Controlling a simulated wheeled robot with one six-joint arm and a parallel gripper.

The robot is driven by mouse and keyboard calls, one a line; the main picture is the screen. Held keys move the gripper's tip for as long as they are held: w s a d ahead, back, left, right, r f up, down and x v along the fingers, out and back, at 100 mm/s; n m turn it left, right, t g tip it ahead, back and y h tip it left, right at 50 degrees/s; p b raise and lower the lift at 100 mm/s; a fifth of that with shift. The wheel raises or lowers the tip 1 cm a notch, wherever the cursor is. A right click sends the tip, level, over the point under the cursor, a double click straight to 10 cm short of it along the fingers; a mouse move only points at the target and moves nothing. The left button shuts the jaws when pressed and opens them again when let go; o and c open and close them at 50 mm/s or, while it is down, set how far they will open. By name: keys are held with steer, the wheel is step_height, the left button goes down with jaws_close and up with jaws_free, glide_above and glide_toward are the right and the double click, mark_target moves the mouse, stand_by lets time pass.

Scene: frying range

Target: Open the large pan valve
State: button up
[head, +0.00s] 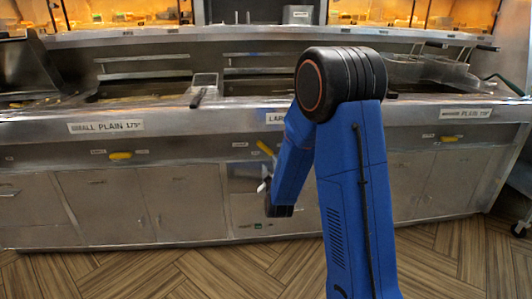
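The large pan valve has a yellow handle (265,148) on the front of the steel range, below a label beginning "LAR" (274,117) that my arm partly covers. The handle is tilted, with its upper end to the left. Its lower right end is close to my blue arm in the picture. The part of my gripper (264,186) that shows is a small pale piece at the left edge of the arm, just below the handle. The rest is hidden behind the arm. I cannot tell whether it touches the handle or how its fingers stand.
Other yellow handles lie roughly level on the left (120,155) and right (449,138) under "PLAIN" labels. A small basket (204,84) and larger wire baskets (405,68) stand on the range. Cabinet doors fill the lower front. The wooden floor before it is clear.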

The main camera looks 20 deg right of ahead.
mark_target(266, 150)
steer(key=x, duration=1.3)
steer(key=shift+d, duration=0.1)
jaws_close()
